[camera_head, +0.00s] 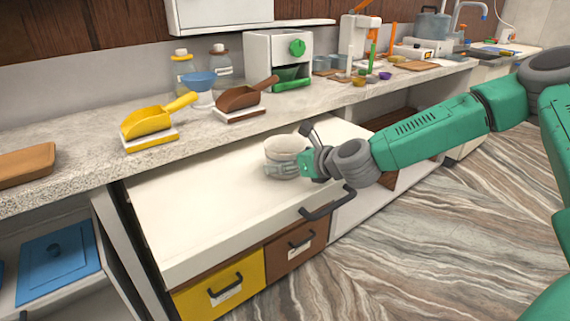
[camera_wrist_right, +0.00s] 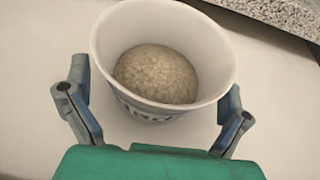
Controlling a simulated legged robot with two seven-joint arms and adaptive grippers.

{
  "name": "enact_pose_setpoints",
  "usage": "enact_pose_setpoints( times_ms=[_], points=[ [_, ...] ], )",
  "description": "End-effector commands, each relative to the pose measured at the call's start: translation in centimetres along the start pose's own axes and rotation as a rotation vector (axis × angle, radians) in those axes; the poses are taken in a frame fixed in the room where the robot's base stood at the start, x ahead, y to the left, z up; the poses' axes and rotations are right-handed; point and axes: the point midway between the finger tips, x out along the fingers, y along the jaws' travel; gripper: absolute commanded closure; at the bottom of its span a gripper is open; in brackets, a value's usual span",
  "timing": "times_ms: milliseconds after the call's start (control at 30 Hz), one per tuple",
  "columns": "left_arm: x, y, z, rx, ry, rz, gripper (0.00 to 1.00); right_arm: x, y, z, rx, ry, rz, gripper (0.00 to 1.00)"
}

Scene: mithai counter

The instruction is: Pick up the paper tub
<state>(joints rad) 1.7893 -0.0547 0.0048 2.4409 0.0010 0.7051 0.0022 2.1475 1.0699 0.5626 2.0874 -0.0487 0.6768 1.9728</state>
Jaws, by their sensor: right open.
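The paper tub (camera_head: 285,152) is a white, round, open-topped cup standing upright on the white pull-out surface below the counter. In the right wrist view the tub (camera_wrist_right: 104,45) holds a beige, grainy rounded mass, and dark lettering shows on its near side. My right gripper (camera_head: 284,167) is at the tub's near side. In the right wrist view the right gripper's (camera_wrist_right: 154,108) two fingers stand apart, one on each side of the tub's lower body. Whether the fingers touch the tub is hard to tell. My left gripper does not show.
The white pull-out surface (camera_head: 200,215) is mostly clear left of the tub. Its dark handle (camera_head: 328,205) sticks out in front. The stone counter (camera_head: 85,165) behind carries a yellow scoop (camera_head: 147,121), a brown scoop (camera_head: 238,97) and a white machine (camera_head: 262,56).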

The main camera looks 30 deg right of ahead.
Motion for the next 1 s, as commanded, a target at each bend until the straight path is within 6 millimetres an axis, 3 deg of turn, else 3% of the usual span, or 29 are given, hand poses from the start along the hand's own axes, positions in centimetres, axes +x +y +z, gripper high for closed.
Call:
enact_pose_setpoints(
  times_ms=[133, 367, 400, 533, 833, 1000],
  points=[
    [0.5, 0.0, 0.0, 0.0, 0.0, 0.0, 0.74, 1.6, 0.0, -0.2, -0.002, 0.001, -0.001, 0.0],
    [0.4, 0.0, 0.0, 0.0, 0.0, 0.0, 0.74, 1.7, 0.0, -0.1, 0.001, 0.0, 0.001, 0.0],
    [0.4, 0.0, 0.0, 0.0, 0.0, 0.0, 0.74, 1.7, 0.0, -0.1, 0.001, 0.0, 0.0, 0.04],
    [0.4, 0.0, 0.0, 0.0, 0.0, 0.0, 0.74, 1.7, 0.0, -0.1, 0.001, 0.0, 0.0, 0.48],
    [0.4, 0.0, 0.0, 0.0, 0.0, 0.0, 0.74, 1.6, 0.0, 0.1, 0.001, -0.001, 0.0, 0.48],
    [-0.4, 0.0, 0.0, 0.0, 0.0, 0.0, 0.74, 0.8, -0.1, 2.2, 0.002, -0.004, -0.001, 0.48]
  ],
)
